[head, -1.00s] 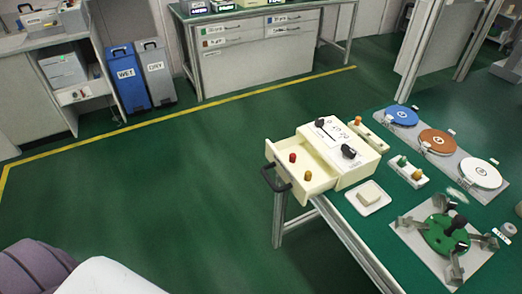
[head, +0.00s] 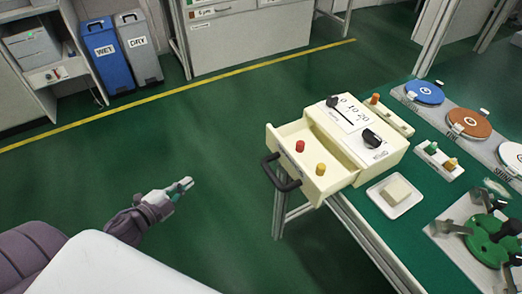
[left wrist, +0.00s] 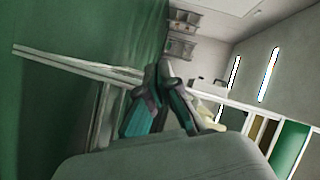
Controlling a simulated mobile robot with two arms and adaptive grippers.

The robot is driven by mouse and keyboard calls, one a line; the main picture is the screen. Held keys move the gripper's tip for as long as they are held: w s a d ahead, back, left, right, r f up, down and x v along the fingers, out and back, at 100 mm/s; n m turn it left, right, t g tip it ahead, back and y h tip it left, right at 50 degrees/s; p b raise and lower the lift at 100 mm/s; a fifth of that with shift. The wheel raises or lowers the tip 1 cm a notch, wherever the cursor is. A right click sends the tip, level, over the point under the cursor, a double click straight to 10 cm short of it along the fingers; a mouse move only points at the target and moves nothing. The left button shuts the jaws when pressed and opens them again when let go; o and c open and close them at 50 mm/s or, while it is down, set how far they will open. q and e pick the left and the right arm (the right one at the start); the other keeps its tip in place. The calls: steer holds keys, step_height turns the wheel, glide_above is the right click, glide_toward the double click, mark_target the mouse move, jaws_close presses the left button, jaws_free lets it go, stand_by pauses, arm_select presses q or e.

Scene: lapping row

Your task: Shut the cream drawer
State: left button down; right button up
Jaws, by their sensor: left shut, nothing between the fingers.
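The cream drawer (head: 318,187) stands pulled out of its cream cabinet (head: 384,152), over the near left edge of the green-topped table. It has a dark handle (head: 279,174) on its front. A red knob and a yellow knob show inside the drawer. My left gripper (head: 184,186) is shut and empty, in the air left of the handle and apart from it. In the left wrist view the closed fingers (left wrist: 164,75) are in the middle. A cream shape behind them at right is partly hidden. My right gripper is not in view.
A white dish (head: 372,207) with a pale block sits on the table near the cabinet. A green fixture (head: 487,241) and coloured discs lie to the right. Blue and grey bins (head: 106,57) stand at the back left. The floor left of the table is clear.

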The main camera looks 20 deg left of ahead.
arm_select(q)
steer(key=s+d+r+m+g+h+b, duration=0.1)
steer(key=s+d+r+m+h+b, duration=0.15)
steer(key=d+r+m+h, duration=0.85)
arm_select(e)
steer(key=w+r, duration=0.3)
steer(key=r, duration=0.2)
arm_select(q)
steer(key=y, duration=0.3)
glide_toward(272, 143)
steer(key=p+x, duration=0.2)
steer(key=x, duration=0.4)
steer(key=shift+w+d+r, duration=0.1)
steer(key=shift+w+r, duration=0.05)
steer(key=shift+w, duration=0.05)
steer(key=shift+w+d, duration=0.35)
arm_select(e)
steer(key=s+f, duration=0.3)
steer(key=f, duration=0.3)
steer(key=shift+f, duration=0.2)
